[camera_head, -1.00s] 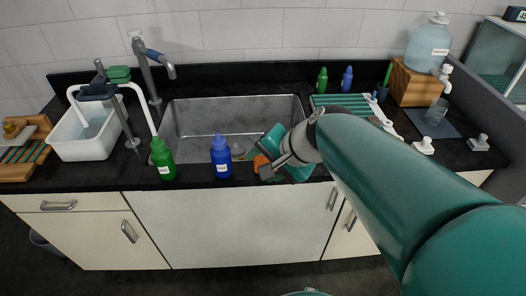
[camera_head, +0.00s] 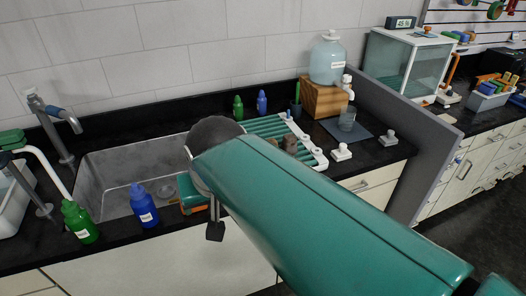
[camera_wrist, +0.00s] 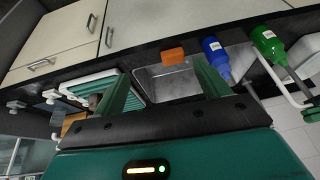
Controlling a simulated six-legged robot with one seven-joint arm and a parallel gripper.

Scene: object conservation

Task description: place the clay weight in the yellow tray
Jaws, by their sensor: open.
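I cannot pick out the clay weight for certain. Small brownish lumps (camera_head: 290,145) lie on the green-slatted drying rack (camera_head: 262,126); one lump also shows in the wrist view (camera_wrist: 95,101), partly behind a finger. I see no yellow tray in either view. My gripper (camera_wrist: 162,70) is open and empty in the wrist view, its two green fingers apart. It faces the sink and the counter's front edge. In the head view my arm hides most of it.
A blue bottle (camera_head: 143,205) and a green bottle (camera_head: 79,222) stand at the sink's (camera_head: 110,180) front edge. A water jug (camera_head: 328,60) sits on a wooden stand. A grey partition (camera_head: 400,135) separates this counter from another at right, where a glass cabinet (camera_head: 405,62) stands.

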